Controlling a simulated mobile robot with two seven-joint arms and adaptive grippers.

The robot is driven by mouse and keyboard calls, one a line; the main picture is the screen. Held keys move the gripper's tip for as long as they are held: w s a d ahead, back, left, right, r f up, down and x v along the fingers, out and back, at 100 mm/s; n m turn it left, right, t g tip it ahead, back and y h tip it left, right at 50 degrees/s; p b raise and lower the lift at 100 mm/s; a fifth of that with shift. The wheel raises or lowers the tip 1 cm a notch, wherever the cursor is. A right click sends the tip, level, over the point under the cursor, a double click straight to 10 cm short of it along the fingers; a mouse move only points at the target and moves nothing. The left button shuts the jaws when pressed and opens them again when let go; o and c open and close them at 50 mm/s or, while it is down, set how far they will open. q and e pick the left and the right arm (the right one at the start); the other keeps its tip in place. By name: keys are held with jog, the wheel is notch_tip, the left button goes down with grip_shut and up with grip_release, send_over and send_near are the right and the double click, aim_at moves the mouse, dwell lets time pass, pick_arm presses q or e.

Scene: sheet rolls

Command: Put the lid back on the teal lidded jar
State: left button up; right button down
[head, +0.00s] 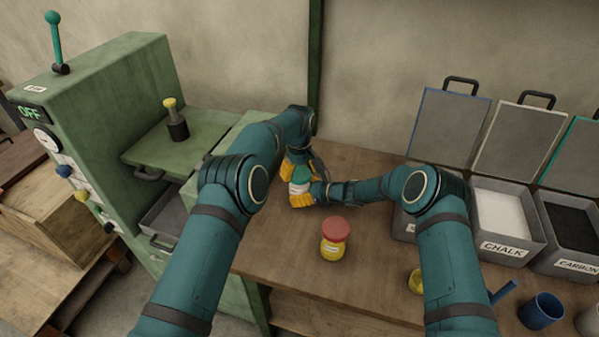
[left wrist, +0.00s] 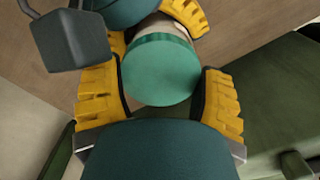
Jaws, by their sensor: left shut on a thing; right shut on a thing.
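The teal lid (left wrist: 158,72) shows as a round disc in the left wrist view, between the yellow fingers of my left gripper (left wrist: 160,100), which is shut on it. In the head view my left gripper (head: 294,168) is above my right gripper (head: 302,195). The jar's pale body (head: 298,188) is between the yellow fingers of my right gripper, which is shut on it. The lid (head: 301,175) is over the jar's mouth, in line with it and close or touching. I cannot tell whether it is seated. The fingers hide much of the jar.
A yellow jar with a red lid (head: 335,238) stands on the wooden bench (head: 280,250) in front of the grippers. Open bins, including chalk (head: 503,212) and carbon (head: 570,225), are on the right. A blue cup (head: 541,310) is front right. A green machine (head: 110,90) is left.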

pick_arm(q)
jog(key=shift+m, duration=0.3)
jog(key=o, duration=0.8)
jog(key=shift+r, duration=0.1)
jog(key=shift+r, duration=2.15)
notch_tip(320, 180, up, 3)
jog(key=n, duration=0.5)
